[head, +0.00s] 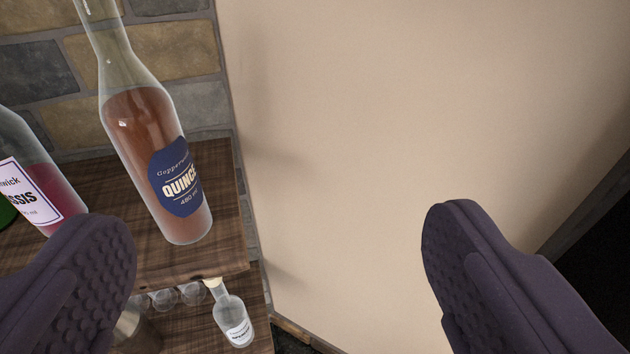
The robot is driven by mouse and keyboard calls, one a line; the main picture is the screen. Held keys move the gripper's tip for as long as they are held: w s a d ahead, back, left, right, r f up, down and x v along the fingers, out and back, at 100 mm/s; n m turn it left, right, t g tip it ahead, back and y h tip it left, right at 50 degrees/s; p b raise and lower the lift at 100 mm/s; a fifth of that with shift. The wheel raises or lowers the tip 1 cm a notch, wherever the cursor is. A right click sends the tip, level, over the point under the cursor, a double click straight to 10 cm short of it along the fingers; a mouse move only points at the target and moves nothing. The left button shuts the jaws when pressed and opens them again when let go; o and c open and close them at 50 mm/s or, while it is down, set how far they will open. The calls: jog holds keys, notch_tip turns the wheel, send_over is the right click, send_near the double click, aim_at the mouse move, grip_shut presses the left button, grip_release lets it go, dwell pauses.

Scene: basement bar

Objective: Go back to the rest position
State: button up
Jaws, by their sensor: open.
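My gripper (280,250) is open, with its two dark purple padded fingers wide apart at the lower left and lower right of the head view. Nothing is between the fingers. The left finger shows in front of the wooden shelf and hides part of it. The right finger shows in front of the plain beige wall. A clear bottle of reddish-brown liquid with a blue QUINCE label (155,140) stands on the upper shelf, above and to the right of the left fingertip.
A bottle with pink liquid (38,180) stands at the left edge of the upper wooden shelf (225,225). A small clear bottle (232,318) and several glasses (178,296) are on the lower shelf. A stone wall (60,65) is behind. The beige wall (400,120) fills the middle and right.

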notch_tip(320, 180, down, 43)
jog(key=b, duration=4.2)
jog(key=shift+w, duration=0.1)
